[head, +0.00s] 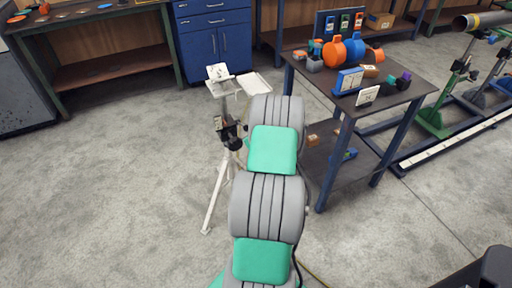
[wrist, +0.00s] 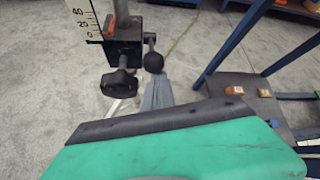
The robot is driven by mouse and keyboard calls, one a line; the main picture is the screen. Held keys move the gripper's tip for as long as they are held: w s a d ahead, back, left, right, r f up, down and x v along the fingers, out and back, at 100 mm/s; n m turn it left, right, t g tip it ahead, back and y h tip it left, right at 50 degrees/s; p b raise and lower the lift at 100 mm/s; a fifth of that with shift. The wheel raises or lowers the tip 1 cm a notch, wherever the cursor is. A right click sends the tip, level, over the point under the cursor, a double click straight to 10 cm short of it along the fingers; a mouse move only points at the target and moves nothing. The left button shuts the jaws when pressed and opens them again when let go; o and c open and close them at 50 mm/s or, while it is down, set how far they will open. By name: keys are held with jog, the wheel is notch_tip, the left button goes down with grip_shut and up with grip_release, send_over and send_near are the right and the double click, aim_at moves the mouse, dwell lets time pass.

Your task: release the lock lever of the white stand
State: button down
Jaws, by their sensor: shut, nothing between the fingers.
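The white stand (head: 216,185) is a tripod left of my arm in the head view, with a black clamp block (head: 228,130) on its post. In the wrist view, the black block (wrist: 121,52) sits on a grey post beside a white scale. The lock lever (wrist: 153,60) is a short stalk with a black ball, hanging down at the block's right side. A black star knob (wrist: 120,83) is below the block. My gripper (wrist: 156,80) appears as a grey tapered tip, shut and empty, just below the ball; whether they touch is unclear. In the head view my arm hides it.
A blue-legged table (head: 405,95) with orange and blue parts stands right of the stand. A blue cabinet (head: 212,45) and a workbench (head: 100,75) are behind. Papers lie on the stand's top tray (head: 222,88). The floor left of the stand is clear.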

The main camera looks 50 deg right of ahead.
jog(key=shift+w+d+r, duration=0.15)
jog(key=shift+w+r, duration=0.1)
jog(key=shift+r, duration=0.3)
jog(key=shift+w+d+r, duration=0.1)
jog(key=shift+w+r, duration=0.15)
jog(key=shift+r, duration=0.3)
jog(key=shift+w+r, duration=0.1)
jog(key=shift+r, duration=0.05)
notch_tip(320, 180, down, 5)
jog(key=s+b, duration=0.3)
jog(key=s+a+r+p, duration=0.2)
jog(key=s+a+r, duration=0.2)
jog(key=r, duration=0.3)
jog(key=shift+s+r, duration=0.4)
jog(key=shift+s, duration=0.3)
